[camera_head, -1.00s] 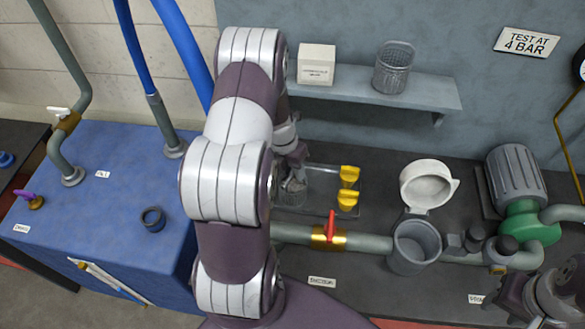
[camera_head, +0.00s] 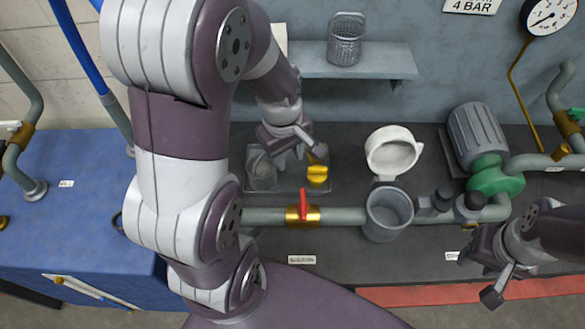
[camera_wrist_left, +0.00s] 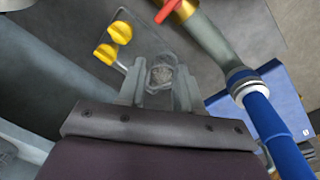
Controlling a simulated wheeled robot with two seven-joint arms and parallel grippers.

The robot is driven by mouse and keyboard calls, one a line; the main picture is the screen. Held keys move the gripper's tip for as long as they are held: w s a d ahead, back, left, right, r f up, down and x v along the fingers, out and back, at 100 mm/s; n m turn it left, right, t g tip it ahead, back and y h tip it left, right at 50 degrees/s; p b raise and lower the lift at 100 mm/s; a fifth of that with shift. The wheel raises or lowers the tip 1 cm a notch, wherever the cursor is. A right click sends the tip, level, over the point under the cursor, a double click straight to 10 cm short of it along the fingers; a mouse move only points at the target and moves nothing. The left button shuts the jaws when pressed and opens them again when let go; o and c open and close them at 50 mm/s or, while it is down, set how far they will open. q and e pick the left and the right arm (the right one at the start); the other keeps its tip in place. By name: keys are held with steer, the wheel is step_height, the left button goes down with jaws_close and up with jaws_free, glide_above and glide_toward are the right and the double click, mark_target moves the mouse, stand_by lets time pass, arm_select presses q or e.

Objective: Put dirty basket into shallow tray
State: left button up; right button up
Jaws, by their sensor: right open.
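The dirty basket (camera_head: 262,170), a grey mesh cup, stands in the left part of the shallow tray (camera_head: 290,190), a clear tray on the dark bench. My left gripper (camera_head: 298,157) is above the tray, up and to the right of the basket in the head view, apart from it. In the left wrist view the basket (camera_wrist_left: 161,74) shows beyond and between the spread fingers (camera_wrist_left: 157,92), with nothing held. Two yellow wing-shaped pieces (camera_head: 318,174) lie in the tray's right part, one partly hidden by my gripper. My right gripper (camera_head: 484,277) is open and empty at lower right.
The strainer housing (camera_head: 388,216) stands open, its pale lid (camera_head: 393,152) raised behind it. A red-handled valve (camera_head: 303,210) sits on the pipe before the tray. Another mesh basket (camera_head: 346,42) stands on the shelf (camera_head: 375,62). A green pump (camera_head: 492,175) is at right.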

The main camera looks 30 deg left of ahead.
arm_select(q)
steer(key=s+d+m, duration=0.4)
steer(key=m, duration=0.8)
steer(key=shift+d, duration=0.2)
steer(key=shift+r, duration=0.1)
